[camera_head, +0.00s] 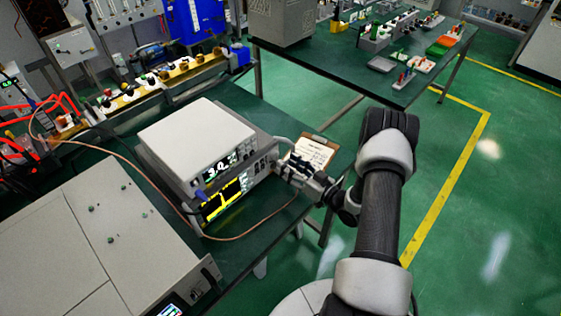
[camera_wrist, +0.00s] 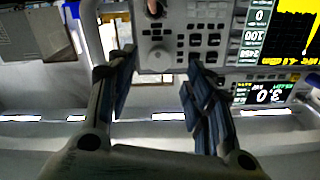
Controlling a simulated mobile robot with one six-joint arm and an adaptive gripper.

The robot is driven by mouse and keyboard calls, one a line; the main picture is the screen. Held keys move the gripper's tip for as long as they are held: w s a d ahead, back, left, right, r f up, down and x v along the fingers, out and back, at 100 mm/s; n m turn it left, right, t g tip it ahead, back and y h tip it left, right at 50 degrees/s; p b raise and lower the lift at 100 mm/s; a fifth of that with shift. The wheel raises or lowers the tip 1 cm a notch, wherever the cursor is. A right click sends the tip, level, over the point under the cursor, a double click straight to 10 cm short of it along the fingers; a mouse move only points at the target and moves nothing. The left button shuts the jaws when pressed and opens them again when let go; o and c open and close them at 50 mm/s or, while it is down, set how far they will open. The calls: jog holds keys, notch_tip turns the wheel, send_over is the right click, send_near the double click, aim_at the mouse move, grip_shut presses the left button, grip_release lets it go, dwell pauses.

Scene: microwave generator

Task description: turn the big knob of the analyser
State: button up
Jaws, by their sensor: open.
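The analyser (camera_head: 232,196) is the lower box of a stack on the dark green bench, with a yellow trace on its screen. In the wrist view its front panel (camera_wrist: 225,30) appears upside down, with rows of buttons. A round grey knob (camera_wrist: 158,57), which looks like the big knob, shows between my fingertips. My gripper (camera_wrist: 160,75) is open, with one finger on each side of the knob in the picture. I cannot tell whether they touch it. In the head view my gripper (camera_head: 285,172) is at the right end of the analyser's front, where it hides the knob.
A white-topped instrument (camera_head: 195,138) with a lit display sits on the analyser. A clipboard (camera_head: 312,152) lies beyond my gripper. A copper-coloured cable (camera_head: 250,232) loops in front of the stack. A large grey cabinet (camera_head: 100,235) stands at left.

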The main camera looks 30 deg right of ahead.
aim_at(276, 156)
jog(key=shift+b+x, duration=0.3)
jog(key=shift+x, duration=1.8)
jog(key=shift+c, duration=0.3)
jog(key=c, duration=1)
jog(key=shift+f+n+b, duration=0.1)
jog(key=shift+n+b, duration=0.6)
jog(key=shift+n, duration=0.2)
jog(key=shift+n+b, duration=0.5)
jog(key=shift+n, duration=0.5)
jog(key=o, duration=1.1)
jog(key=shift+c, duration=0.2)
